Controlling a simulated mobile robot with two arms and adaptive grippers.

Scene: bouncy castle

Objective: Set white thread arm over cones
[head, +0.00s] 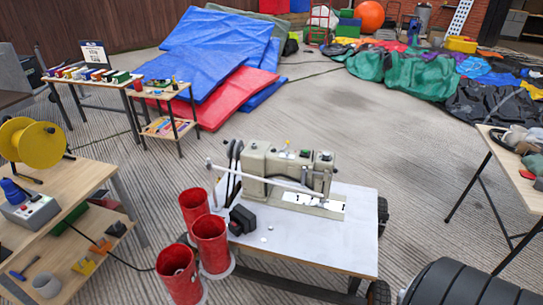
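A beige sewing machine (288,170) stands on a white-topped wheeled table (320,245). A long thin white arm (258,175) runs from the machine's front up and left. Its free left end is near the table's left edge, high by the red containers; I cannot tell whether it lies directly above them. The red containers (210,240) stand in a cluster at that edge, open at the top. Something pale shows inside the front one, but I cannot make out thread cones. Neither of my grippers is in view.
A wooden bench (85,190) with a yellow reel (38,143) stands at left. A black ribbed cylinder (465,285) fills the lower right corner. Another table (520,190) stands at right. Blue and red mats (220,60) and green fabric (420,75) lie behind. The middle floor is clear.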

